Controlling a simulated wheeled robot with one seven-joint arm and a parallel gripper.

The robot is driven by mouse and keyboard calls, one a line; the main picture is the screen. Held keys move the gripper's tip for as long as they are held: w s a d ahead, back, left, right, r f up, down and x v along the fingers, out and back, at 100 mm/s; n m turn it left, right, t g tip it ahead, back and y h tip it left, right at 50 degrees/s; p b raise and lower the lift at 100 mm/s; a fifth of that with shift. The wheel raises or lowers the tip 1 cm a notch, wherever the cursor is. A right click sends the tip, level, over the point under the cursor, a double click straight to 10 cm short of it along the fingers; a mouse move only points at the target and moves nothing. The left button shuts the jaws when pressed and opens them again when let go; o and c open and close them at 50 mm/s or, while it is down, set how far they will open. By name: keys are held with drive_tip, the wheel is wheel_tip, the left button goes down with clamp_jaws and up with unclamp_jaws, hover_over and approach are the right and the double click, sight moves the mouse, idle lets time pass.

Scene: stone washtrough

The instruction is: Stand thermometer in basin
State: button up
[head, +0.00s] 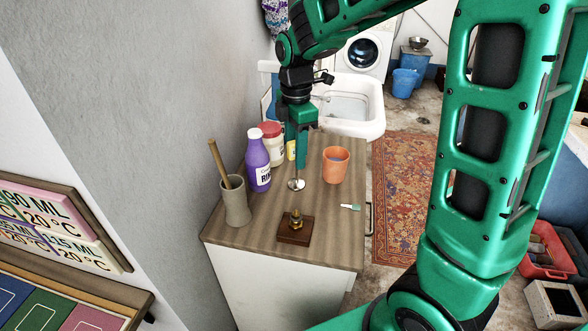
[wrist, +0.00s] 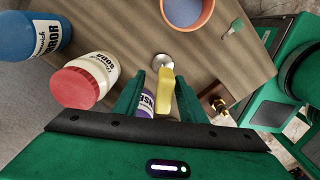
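The thermometer (wrist: 165,92) appears to be the upright piece with a yellow upper part, a thin stem and a round silver foot (head: 296,184); the foot seems to rest on the wooden counter (head: 262,232). My gripper (head: 297,158) points down over it. In the wrist view, my gripper's fingers (wrist: 161,84) stand on either side of the yellow part, with gaps showing, so the gripper looks open around it. In the head view, a finger hides part of the stem. The white basin (head: 345,104) lies beyond the counter's far end.
Close left stand a purple bottle (head: 257,160), a red-lidded jar (head: 271,145) and a crock with a stick (head: 235,203). An orange cup (head: 335,165) stands to the right. A brass piece on a wooden block (head: 295,230) and a small teal-and-white item (head: 350,207) are nearer.

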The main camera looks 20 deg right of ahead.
hover_over(296, 182)
drive_tip(key=shift+w+d+f, duration=0.1)
drive_tip(key=shift+w+f, duration=0.05)
drive_tip(key=shift+f, duration=0.95)
drive_tip(key=shift+w+d+f, duration=0.1)
drive_tip(key=shift+f, duration=0.95)
clamp_jaws()
